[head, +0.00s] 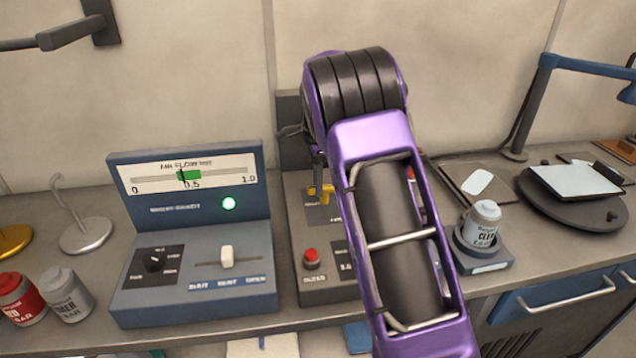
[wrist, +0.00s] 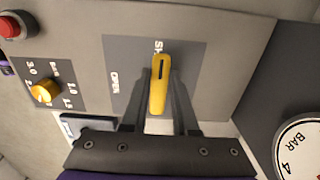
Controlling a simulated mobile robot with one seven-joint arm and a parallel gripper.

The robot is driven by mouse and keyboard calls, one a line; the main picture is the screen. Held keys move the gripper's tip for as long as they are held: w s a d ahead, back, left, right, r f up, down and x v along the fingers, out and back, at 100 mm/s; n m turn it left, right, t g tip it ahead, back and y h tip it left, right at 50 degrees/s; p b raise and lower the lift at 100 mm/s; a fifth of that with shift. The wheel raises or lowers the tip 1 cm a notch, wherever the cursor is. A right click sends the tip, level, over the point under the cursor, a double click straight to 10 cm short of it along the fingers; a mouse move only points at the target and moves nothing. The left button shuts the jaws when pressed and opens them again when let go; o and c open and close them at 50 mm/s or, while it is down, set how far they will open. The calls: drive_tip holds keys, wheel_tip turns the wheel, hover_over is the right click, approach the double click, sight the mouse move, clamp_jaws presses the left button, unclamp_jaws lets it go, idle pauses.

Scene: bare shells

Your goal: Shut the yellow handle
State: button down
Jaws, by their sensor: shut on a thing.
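The yellow handle (wrist: 160,88) is a narrow lever on a dark grey plate in the wrist view. One end lies beside a partly hidden label beginning "SH", while the word "OPEN" is printed to its left. My gripper (wrist: 161,100) is shut on the handle, with one dark finger on each side of it. In the head view the yellow handle (head: 320,192) shows small beneath my gripper (head: 319,170), just left of my purple arm. My arm hides much of the panel around it.
A red button (head: 311,256) is on the same panel, and an orange knob (wrist: 45,90) shows in the wrist view. A blue-grey airflow console (head: 195,275) with a lit green lamp stands left. A canister (head: 482,222) sits in a holder right. A round gauge (wrist: 303,148) is close by.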

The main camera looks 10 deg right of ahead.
idle(0.3)
drive_tip(key=c, duration=0.7)
unclamp_jaws()
wheel_tip(320, 180, up, 17)
drive_tip(key=shift+r, duration=0.2)
